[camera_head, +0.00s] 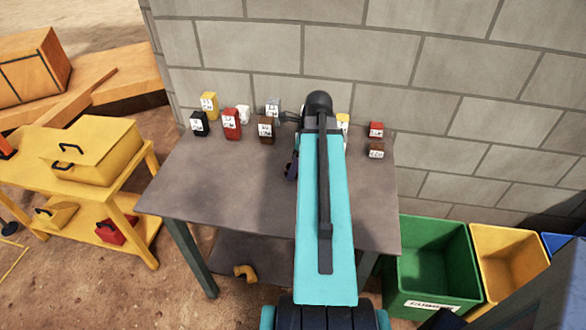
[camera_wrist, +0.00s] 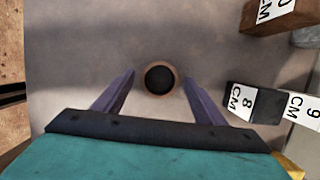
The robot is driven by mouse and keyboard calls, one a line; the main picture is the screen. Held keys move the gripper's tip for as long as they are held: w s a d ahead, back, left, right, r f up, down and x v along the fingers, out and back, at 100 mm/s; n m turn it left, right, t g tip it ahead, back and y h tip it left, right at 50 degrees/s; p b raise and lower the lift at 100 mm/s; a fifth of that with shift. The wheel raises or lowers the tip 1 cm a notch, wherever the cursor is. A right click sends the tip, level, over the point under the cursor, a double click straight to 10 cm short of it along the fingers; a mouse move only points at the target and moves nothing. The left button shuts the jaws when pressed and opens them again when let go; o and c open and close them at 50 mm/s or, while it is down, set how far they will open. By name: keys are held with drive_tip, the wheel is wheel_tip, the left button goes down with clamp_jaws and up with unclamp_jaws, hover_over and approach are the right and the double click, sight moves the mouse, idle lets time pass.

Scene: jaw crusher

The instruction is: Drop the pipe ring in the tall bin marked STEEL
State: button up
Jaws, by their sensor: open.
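A round brown-rimmed piece with a dark centre, which looks like the pipe ring (camera_wrist: 160,94), sits on the grey table top in the wrist view. My gripper (camera_wrist: 159,76) is open, one purple finger on each side of the ring, with a gap on both sides. I cannot tell how high the fingers are above the table. In the head view my gripper (camera_head: 291,166) shows only partly beside my teal arm, and the ring is hidden. No bin with a readable STEEL mark is in view.
Several labelled blocks, such as a red one (camera_head: 231,124), line the back of the table (camera_head: 220,190) by the wall. A green bin (camera_head: 437,250), a yellow bin (camera_head: 505,262) and a blue bin (camera_head: 560,243) stand right. A yellow bench (camera_head: 85,160) stands left.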

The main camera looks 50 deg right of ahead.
drive_tip(key=shift+w+f, duration=0.1)
drive_tip(key=shift+f, duration=0.2)
idle(0.4)
drive_tip(key=c, duration=1.4)
drive_tip(key=shift+r, duration=0.15)
